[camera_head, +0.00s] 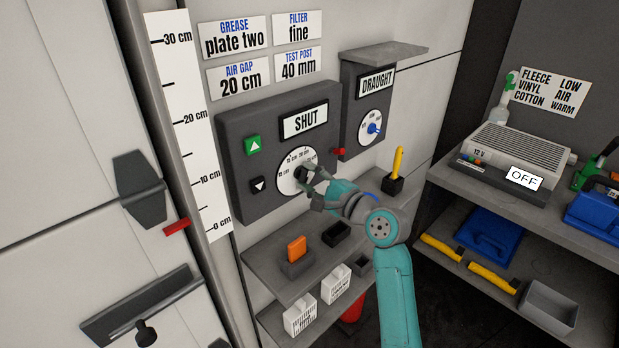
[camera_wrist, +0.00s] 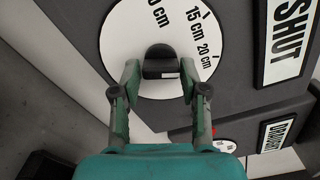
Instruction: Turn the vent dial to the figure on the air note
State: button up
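The vent dial (camera_head: 286,181) is a white disc with cm figures on a dark wall panel (camera_head: 235,127). Its black knob (camera_wrist: 160,62) shows in the wrist view, with 15 cm and 20 cm printed beside it. Which figure it points at is unclear. The air note (camera_head: 239,79) reads AIR GAP 20 cm. The panel's display (camera_head: 305,120) reads SHUT.
A DRAUGHT box (camera_head: 355,110) with a blue-knobbed dial (camera_head: 374,128) is right of the panel. A white ruler (camera_head: 190,125) has a red marker (camera_head: 176,227) near 0 cm. A shelf (camera_head: 262,271) with small holders lies below my gripper. A heater (camera_head: 522,150) reads OFF.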

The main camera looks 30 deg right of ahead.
jog(key=shift+o, duration=0.7)
jog(key=v, duration=1.2)
jog(key=s+a+f+n+g+h, duration=0.1)
jog(key=s+a+f+n+h, duration=0.3)
jog(key=s+f, duration=0.5)
jog(key=s+a+f+n+g+h, duration=0.1)
jog(key=s+a+f, duration=0.4)
jog(key=s+f, duration=0.45)
jog(key=s+a+n, duration=0.3)
jog(key=s+n, duration=0.4)
jog(key=s, duration=0.4)
jog(key=s+a+n, duration=0.3)
jog(key=s+n, duration=0.4)
jog(key=s, duration=0.4)
jog(key=shift+n+g, duration=0.3)
